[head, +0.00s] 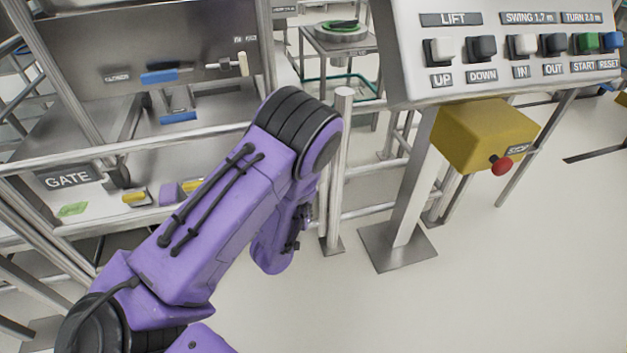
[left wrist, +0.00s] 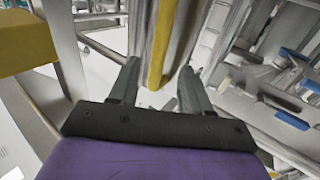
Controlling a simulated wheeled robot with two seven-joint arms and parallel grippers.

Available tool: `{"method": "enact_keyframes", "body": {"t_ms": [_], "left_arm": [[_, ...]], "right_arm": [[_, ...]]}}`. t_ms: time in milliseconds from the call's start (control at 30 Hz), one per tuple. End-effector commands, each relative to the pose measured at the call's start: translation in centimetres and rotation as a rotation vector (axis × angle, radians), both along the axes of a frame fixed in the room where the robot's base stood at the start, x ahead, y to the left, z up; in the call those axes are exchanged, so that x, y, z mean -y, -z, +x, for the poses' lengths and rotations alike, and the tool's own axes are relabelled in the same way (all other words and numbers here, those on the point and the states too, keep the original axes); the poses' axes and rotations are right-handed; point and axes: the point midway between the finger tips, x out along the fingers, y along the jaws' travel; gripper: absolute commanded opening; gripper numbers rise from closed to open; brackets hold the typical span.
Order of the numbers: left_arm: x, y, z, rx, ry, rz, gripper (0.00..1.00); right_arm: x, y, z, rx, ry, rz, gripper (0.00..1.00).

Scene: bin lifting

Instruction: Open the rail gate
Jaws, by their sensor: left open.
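A black sign reading GATE (head: 68,178) hangs on the steel rails at the left of the head view. A horizontal steel rail (head: 130,150) runs from there towards an upright steel post (head: 340,170), partly behind my purple left arm. In the left wrist view, my left gripper (left wrist: 158,70) is open, with its two grey fingers apart. A yellow-striped bar (left wrist: 161,40) shows between and beyond the fingertips. I cannot tell whether the fingers touch it. In the head view my arm mostly hides this gripper. My right gripper is not in view.
A control panel (head: 510,85) with a yellow stop box (head: 485,135) stands at the right on a steel leg. A steel machine with blue handles (head: 165,76) is behind the rails. The pale floor at lower right is clear.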

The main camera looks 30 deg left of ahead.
Motion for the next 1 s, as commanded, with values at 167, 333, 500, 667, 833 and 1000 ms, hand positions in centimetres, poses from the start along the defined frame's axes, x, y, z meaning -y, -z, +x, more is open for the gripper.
{"method": "enact_keyframes", "body": {"t_ms": [167, 333, 500, 667, 833, 1000], "left_arm": [[-1.0, -0.3, 3.1, 0.007, -0.004, -0.001, 0.48], [-2.1, -0.2, 6.8, 0.005, -0.005, -0.002, 0.48], [-2.7, -0.2, 9.1, 0.001, -0.003, -0.002, 0.48], [-2.9, -0.2, 9.7, -0.001, -0.003, -0.001, 0.48], [-2.8, -0.2, 9.7, -0.002, -0.003, -0.002, 0.48], [-2.8, -0.2, 9.6, -0.002, -0.003, -0.002, 0.00]], "right_arm": [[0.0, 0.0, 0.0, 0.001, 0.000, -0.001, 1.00], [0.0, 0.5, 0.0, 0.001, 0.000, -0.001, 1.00], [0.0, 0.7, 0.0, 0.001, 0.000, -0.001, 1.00], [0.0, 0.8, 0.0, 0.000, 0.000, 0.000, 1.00], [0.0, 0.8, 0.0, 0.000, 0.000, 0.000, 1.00], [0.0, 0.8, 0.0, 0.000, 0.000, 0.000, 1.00]]}}
